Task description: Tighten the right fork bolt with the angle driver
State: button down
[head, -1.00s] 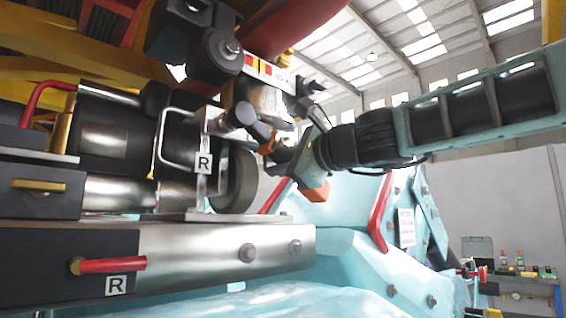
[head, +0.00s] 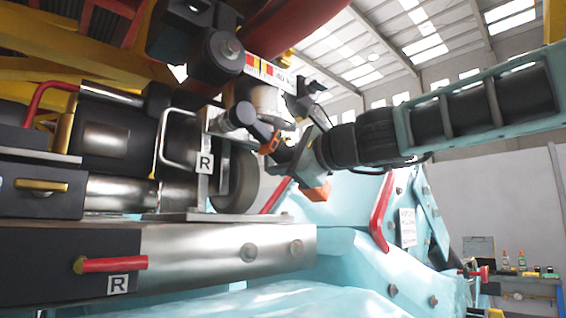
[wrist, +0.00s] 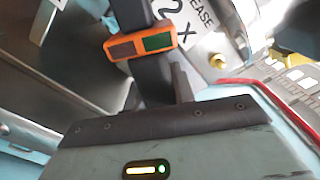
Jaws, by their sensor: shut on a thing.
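My gripper (head: 283,157) is shut on the angle driver (head: 262,130), a dark tool with an orange band. In the wrist view the driver (wrist: 145,46) rises from between the fingers, and its band carries a brown and a green panel. In the head view it slants up and left to a metal fork bracket (head: 203,138) marked "R". Its front end is at a silver cylindrical part (head: 230,117) beside that bracket. I cannot tell whether it is seated on the right fork bolt; the bolt is not clearly visible there.
A dark wheel (head: 243,180) stands just below the driver. A striped link (head: 268,70) and dark joint block lie close above. A red handle (head: 381,212) rises from the light-blue body. A bench (head: 525,283) with bottles is at the far right.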

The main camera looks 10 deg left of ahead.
jog(key=shift+d+r, duration=0.1)
jog(key=shift+r, duration=0.05)
dwell(0.5)
jog(key=shift+b+v, duration=0.95)
jog(key=shift+v, duration=1.3)
